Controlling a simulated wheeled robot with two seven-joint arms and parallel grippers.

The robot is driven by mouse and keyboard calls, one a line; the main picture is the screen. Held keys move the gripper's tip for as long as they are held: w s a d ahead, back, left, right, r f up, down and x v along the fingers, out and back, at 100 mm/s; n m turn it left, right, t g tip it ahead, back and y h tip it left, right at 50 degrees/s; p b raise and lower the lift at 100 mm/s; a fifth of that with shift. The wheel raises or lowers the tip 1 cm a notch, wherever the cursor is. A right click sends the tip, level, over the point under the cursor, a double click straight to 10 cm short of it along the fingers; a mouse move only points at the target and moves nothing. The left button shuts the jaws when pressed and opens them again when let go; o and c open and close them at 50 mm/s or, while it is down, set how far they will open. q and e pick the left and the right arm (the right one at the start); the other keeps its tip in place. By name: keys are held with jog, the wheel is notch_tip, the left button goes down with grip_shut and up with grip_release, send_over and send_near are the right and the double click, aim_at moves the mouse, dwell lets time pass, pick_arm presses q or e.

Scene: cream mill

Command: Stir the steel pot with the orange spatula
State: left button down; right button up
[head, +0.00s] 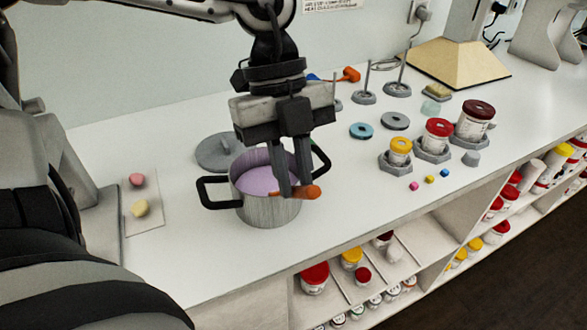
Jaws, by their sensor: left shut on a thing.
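The steel pot (266,211) stands on the white counter and holds a smooth purple content (254,176). It has a black handle on each side. My left gripper (296,190) points down over the pot's right part. Its fingers are shut on the orange spatula (308,192), whose orange end sticks out to the right at the front rim. The rest of the spatula is hidden by the fingers or the pot, so I cannot tell how deep it reaches. My right gripper is not in view.
A grey lid (215,152) lies behind the pot. Pink and yellow lumps rest on a board (149,226) at left. The counter's front edge is close before the pot.

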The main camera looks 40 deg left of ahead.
pick_arm(q)
jog(key=shift+s+d+f+b, duration=0.1)
jog(key=shift+s+d+b, duration=0.15)
jog(key=shift+b, duration=0.15)
dwell(0.4)
dwell(0.6)
notch_tip(320, 180, up, 2)
jog(key=shift+w+r+p, duration=0.1)
jog(key=shift+p, duration=0.5)
jog(key=shift+r+p, duration=0.5)
jog(key=shift+r, duration=0.35)
jog(key=shift+r+p, duration=0.6)
jog(key=shift+r, duration=0.55)
